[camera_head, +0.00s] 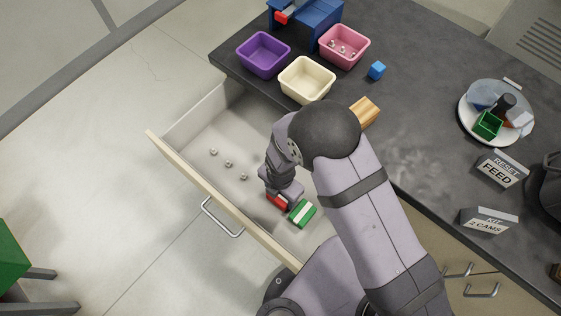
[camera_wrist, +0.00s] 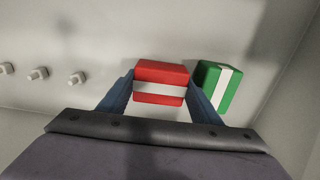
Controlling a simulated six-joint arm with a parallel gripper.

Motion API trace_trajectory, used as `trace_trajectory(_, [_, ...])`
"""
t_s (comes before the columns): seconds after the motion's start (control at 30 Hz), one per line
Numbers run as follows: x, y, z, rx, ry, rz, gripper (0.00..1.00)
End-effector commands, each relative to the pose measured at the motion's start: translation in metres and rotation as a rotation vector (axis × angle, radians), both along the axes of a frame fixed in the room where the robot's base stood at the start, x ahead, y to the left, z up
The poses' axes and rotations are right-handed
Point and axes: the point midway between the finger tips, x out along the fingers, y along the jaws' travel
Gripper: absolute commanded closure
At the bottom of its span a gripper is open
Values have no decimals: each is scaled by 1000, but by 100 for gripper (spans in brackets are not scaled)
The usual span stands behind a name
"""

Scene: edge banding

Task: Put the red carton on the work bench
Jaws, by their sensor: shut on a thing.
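The red carton (camera_wrist: 160,75) with a white band sits between the two fingers of my gripper (camera_wrist: 160,98) in the wrist view. My gripper is shut on it, inside the open drawer. In the head view a bit of the red carton (camera_head: 277,203) shows below my gripper (camera_head: 280,196). I cannot tell whether the carton still touches the drawer floor. The work bench (camera_head: 420,110) is the dark top behind and to the right of the drawer; my arm hides part of its front edge.
A green carton (camera_head: 302,213) with a white band lies close beside the red one in the drawer (camera_head: 200,190), along with several nuts or bolts (camera_head: 228,164). On the bench stand purple (camera_head: 263,70), cream (camera_head: 306,95) and pink (camera_head: 344,60) bins, a wooden block (camera_head: 366,112) and a plate (camera_head: 470,130).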

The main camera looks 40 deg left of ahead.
Motion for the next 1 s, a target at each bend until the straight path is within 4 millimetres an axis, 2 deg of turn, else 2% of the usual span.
trace_trajectory(0.43, [0,0,-6,1,0,0,65])
trace_trajectory(0.47, [0,0,-5,1,0,0,35])
trace_trajectory(0.5, [0,0,-4,1,0,0,25])
trace_trajectory(0.53, [0,0,-4,1,0,0,23])
trace_trajectory(0.83, [0,0,-4,1,0,0,23])
trace_trajectory(1.0, [1,1,4,2,-1,0,23])
